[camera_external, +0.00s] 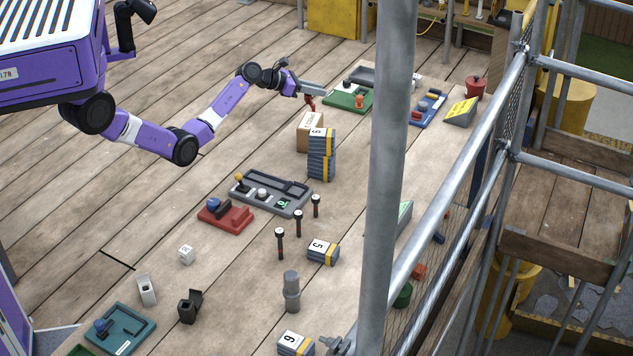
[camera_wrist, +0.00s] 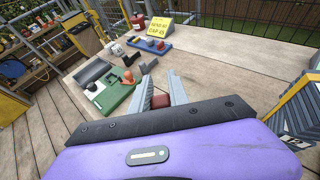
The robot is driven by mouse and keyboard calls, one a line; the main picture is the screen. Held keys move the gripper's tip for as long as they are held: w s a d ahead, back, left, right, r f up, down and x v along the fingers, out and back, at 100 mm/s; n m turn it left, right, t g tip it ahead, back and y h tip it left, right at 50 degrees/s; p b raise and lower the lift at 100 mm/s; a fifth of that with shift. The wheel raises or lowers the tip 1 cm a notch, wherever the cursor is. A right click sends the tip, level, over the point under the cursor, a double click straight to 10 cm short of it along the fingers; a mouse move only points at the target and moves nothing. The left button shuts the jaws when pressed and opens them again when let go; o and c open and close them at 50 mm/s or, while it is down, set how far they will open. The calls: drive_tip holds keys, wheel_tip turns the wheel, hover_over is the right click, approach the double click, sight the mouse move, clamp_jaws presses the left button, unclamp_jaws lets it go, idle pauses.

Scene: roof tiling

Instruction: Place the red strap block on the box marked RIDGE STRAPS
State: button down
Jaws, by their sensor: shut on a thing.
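My gripper (camera_external: 313,94) is shut on the small red strap block (camera_external: 310,104), which hangs between and below the fingers. In the wrist view the red block (camera_wrist: 160,101) sits between the two grey fingers of my gripper (camera_wrist: 161,88). A tan box (camera_external: 309,131) with a pale label stands just below the block in the external view; the label is too small to read, so I cannot tell if it says RIDGE STRAPS. The block looks above the box and apart from it. The box does not show in the wrist view.
A tall strapped tile stack (camera_external: 321,165) stands right against the box's near side. A green tray (camera_external: 348,98), a blue tray (camera_external: 428,109) and a yellow sign (camera_external: 461,109) lie beyond. A scaffold pole (camera_external: 388,150) blocks part of the view. Planks at left are clear.

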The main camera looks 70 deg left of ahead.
drive_tip(key=shift+f, duration=2.7)
drive_tip(key=c, duration=1.3)
unclamp_jaws()
drive_tip(key=shift+f, duration=0.15)
drive_tip(key=shift+o, duration=0.2)
drive_tip(key=shift+r, duration=0.2)
drive_tip(key=v, duration=1.2)
